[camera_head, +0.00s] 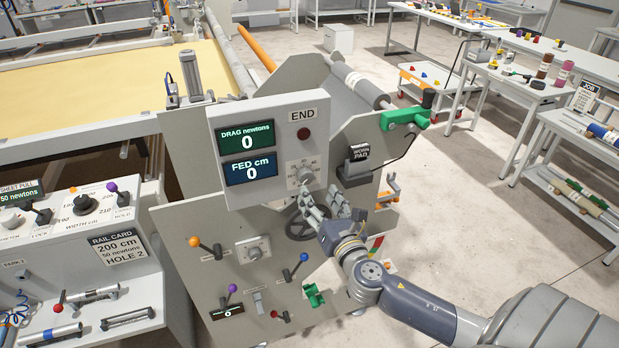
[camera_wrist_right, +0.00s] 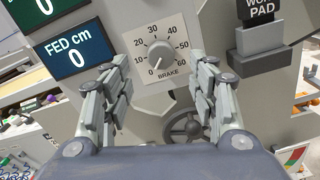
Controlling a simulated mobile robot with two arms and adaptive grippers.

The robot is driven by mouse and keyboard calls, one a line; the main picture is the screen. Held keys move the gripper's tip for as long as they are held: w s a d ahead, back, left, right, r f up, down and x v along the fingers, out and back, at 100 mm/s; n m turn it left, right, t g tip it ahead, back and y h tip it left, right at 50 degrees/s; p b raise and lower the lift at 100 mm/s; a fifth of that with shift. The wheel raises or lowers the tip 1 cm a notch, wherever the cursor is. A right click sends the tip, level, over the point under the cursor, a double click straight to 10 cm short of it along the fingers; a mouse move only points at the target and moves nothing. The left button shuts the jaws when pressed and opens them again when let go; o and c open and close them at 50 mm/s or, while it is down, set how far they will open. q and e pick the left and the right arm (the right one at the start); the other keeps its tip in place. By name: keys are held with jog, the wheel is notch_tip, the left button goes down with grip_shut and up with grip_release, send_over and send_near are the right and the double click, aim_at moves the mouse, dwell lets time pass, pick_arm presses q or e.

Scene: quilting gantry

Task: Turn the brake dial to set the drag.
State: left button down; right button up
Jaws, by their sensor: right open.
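The brake dial (camera_wrist_right: 160,54) is a round grey knob on a white scale plate marked 0 to 60 and labelled BRAKE. Its pointer appears to be toward the low end, near 0. In the head view the dial (camera_head: 305,174) sits on the grey END panel, below and right of the displays. The drag display (camera_head: 246,139) reads 0 newtons. My right gripper (camera_head: 328,205) is open and empty, just below and in front of the dial. In the right wrist view its fingers (camera_wrist_right: 160,90) stand apart on either side of the dial, not touching it. My left gripper is not in view.
A black handwheel (camera_wrist_right: 183,126) lies just below the dial. The FED display (camera_head: 249,169) reads 0 cm. A WORN PAD block (camera_head: 357,161) and a green clamp (camera_head: 404,117) stand to the right. Levers with coloured knobs (camera_head: 194,242) are on the lower left panel.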

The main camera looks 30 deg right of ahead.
aim_at(308, 178)
jog(key=p+x, duration=0.1)
jog(key=x, duration=0.4)
jog(key=shift+w+d, duration=0.3)
jog(key=shift+w, duration=0.6)
jog(key=shift+w+p, duration=0.2)
jog(key=shift+p, duration=0.1)
jog(key=shift+d, duration=0.1)
jog(key=shift+c, duration=0.6)
jog(key=c, duration=0.9)
